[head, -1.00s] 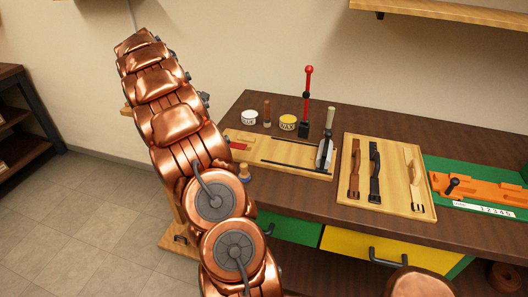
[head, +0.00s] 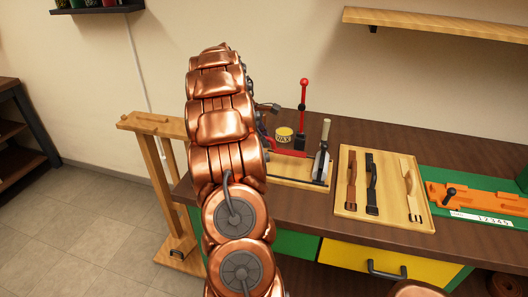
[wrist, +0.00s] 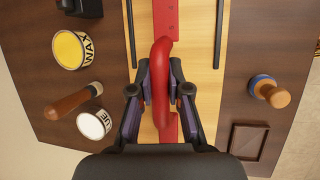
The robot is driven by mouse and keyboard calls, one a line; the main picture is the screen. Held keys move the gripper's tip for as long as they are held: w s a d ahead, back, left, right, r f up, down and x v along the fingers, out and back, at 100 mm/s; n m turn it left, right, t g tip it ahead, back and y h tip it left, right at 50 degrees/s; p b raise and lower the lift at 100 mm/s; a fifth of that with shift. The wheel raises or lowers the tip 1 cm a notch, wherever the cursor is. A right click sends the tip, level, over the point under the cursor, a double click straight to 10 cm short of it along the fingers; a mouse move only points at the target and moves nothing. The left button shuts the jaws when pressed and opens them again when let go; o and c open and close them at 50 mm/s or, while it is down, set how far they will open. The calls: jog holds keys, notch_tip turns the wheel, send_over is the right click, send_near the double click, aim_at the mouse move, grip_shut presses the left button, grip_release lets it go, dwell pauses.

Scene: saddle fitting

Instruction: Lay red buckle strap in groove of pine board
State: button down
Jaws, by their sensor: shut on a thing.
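The red buckle strap (wrist: 165,15) lies lengthwise over the pine board (wrist: 200,40) in the wrist view. It has a flat holed part and a raised curved bow (wrist: 161,55). My gripper (wrist: 160,72) is shut on that bow, one finger on each side. In the head view part of the red strap (head: 293,152) shows over the pine board (head: 318,184); my arm hides most of my gripper there. The strap covers the middle of the board, so the groove is hidden. I cannot tell whether the strap touches the board.
Dark bars run along both sides of the board. A wax tin (wrist: 70,49), a wooden-handled tool (wrist: 73,101) and a white tin (wrist: 93,124) stand on one side, a wooden knob (wrist: 270,92) on the other. A red-handled lever tool (head: 303,115) and a strap tray (head: 385,216) are nearby.

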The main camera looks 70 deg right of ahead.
jog(key=shift+f+p, duration=0.55)
jog(key=shift+f, duration=2.15)
jog(key=shift+f, duration=0.1)
jog(key=c, duration=1.1)
grip_release()
jog(key=b+v, duration=0.3)
jog(key=v, duration=0.9)
jog(key=shift+a, duration=0.1)
